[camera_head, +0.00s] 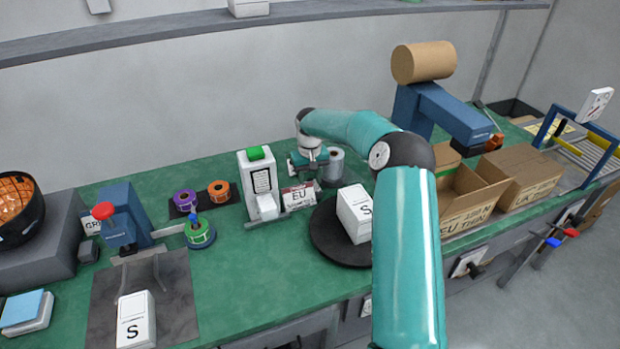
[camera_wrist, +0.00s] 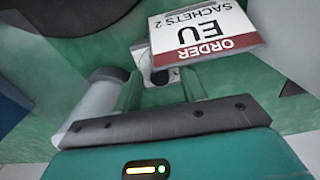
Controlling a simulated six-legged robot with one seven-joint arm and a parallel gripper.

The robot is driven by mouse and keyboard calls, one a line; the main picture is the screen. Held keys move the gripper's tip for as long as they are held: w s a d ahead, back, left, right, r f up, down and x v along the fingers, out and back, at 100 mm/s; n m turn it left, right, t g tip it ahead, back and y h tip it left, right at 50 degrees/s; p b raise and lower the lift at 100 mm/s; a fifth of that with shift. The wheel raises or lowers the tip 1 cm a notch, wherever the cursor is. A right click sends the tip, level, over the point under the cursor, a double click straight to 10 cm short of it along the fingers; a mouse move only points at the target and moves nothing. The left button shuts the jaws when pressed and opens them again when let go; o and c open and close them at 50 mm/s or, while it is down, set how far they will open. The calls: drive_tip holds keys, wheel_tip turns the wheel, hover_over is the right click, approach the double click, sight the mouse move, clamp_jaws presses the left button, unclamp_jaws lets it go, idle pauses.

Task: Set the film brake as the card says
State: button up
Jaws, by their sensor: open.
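The order card (camera_head: 299,195) stands on the bench left of the round black turntable and reads EU. In the wrist view the card (camera_wrist: 205,32) appears upside down, reading ORDER, EU and SACHETS 2. My gripper (camera_head: 308,163) is open and low over the bench, just behind the card and beside a grey roll (camera_head: 333,165). In the wrist view, my open fingers (camera_wrist: 160,88) point toward a small white and dark part (camera_wrist: 155,72) partly hidden behind the card. I cannot tell whether this part belongs to the film brake; no brake is clearly identifiable.
A white dispenser (camera_head: 262,180) with a green top stands left of the card. Cardboard boxes (camera_head: 520,178) and a blue stand (camera_head: 440,112) with a brown roll (camera_head: 423,62) are at right.

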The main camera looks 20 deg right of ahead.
sight(310, 180)
clamp_jaws()
drive_tip(key=shift+m, duration=2.1)
unclamp_jaws()
wheel_tip(310, 180, up, 14)
